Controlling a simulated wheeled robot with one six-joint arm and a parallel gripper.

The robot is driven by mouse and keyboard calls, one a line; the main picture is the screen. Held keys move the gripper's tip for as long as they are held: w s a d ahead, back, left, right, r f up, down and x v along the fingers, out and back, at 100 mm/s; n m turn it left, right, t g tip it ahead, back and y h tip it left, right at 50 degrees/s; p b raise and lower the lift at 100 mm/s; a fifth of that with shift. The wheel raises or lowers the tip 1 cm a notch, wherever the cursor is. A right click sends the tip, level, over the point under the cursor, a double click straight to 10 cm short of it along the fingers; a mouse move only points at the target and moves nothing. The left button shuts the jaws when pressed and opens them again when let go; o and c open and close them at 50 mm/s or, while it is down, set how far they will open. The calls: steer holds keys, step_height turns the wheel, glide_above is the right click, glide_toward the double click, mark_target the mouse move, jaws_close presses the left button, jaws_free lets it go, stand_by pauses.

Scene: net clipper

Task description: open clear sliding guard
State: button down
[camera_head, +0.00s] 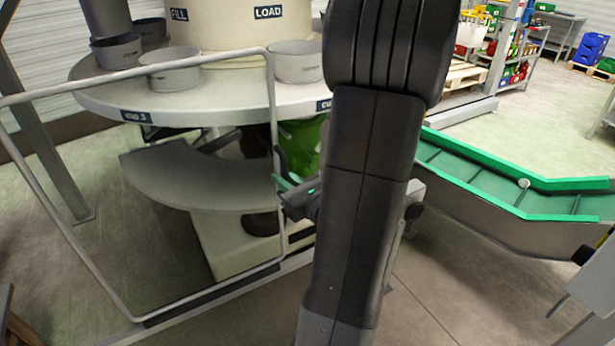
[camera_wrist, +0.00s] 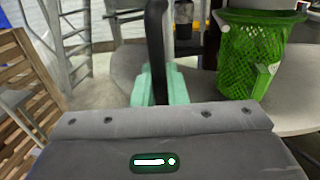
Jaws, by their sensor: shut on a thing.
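The clear sliding guard (camera_head: 273,110) shows as a grey tube frame with a see-through pane, standing in front of the round machine table. A dark upright handle (camera_head: 281,160) is on its right side; it also shows as a black bar in the wrist view (camera_wrist: 156,40). My gripper (camera_head: 283,184) is shut on this handle, with pale green fingertips on both sides of it in the wrist view (camera_wrist: 158,88). My dark arm hides part of the machine to the right of the handle.
Behind the guard are the round table (camera_head: 200,103) with several grey cups, a curved grey shelf (camera_head: 185,180) and a green net bag (camera_head: 303,145). A green conveyor (camera_head: 480,178) runs to the right. Bare floor (camera_head: 430,300) shows at the lower right.

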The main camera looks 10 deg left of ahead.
mark_target(257, 178)
steer(key=shift+s+a+b, duration=0.15)
steer(key=shift+s+a, duration=0.55)
steer(key=shift+a, duration=0.25)
steer(key=shift+s+a+b, duration=0.15)
steer(key=shift+s+a, duration=0.5)
steer(key=shift+a, duration=0.25)
steer(key=c, duration=1.5)
jaws_free()
steer(key=shift+c, duration=0.2)
steer(key=b+v, duration=0.1)
steer(key=v, duration=1.2)
steer(key=shift+s+d, duration=0.25)
steer(key=shift+d, duration=0.1)
steer(key=shift+a, duration=0.1)
